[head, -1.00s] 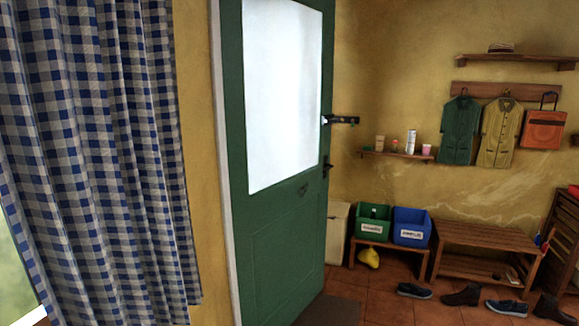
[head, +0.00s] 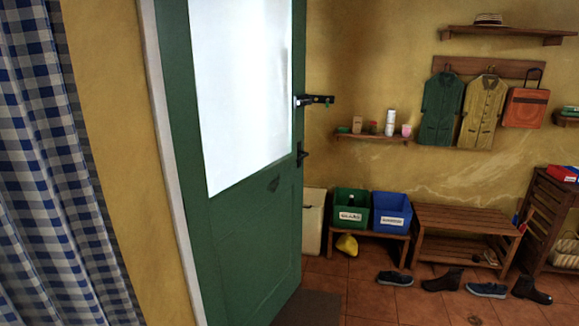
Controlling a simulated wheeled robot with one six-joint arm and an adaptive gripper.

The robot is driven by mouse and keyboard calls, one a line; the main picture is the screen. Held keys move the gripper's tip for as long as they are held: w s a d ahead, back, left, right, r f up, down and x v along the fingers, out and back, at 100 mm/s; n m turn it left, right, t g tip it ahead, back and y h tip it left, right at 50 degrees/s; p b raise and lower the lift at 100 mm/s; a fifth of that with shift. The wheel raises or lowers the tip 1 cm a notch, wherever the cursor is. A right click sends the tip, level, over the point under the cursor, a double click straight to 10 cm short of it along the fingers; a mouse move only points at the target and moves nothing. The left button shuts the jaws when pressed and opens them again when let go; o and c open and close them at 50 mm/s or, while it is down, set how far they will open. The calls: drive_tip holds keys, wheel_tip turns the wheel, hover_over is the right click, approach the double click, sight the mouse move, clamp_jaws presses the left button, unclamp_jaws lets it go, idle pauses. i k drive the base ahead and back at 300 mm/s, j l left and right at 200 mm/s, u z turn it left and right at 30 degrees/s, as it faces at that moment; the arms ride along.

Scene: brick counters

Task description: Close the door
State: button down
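The green door (head: 240,235) has a large white pane (head: 245,90) and stands open. Its left side is at the pale door frame (head: 170,160). Its free edge is on the right and stands farther from me, towards the room beyond. A dark lever-like fitting (head: 315,100) sticks out to the right at that edge. A smaller black fitting (head: 302,154) sits below it on the door. The door's lower left part is cut off by the picture's bottom edge. My gripper is not in view.
A checked curtain (head: 60,190) hangs at the left. Beyond the door are a green bin (head: 350,205), a blue bin (head: 391,211), a wooden bench (head: 465,220) and several shoes. A dark mat (head: 312,305) lies by the door. Tiled floor (head: 370,315) shows between.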

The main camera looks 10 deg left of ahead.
sight(245, 238)
drive_tip(key=i+u, duration=0.1)
drive_tip(key=i, duration=0.55)
drive_tip(key=i+u, duration=0.15)
drive_tip(key=i, duration=0.55)
drive_tip(key=i+l+u, duration=0.1)
drive_tip(key=i, duration=0.55)
drive_tip(key=i+l+u, duration=0.1)
drive_tip(key=i, duration=0.6)
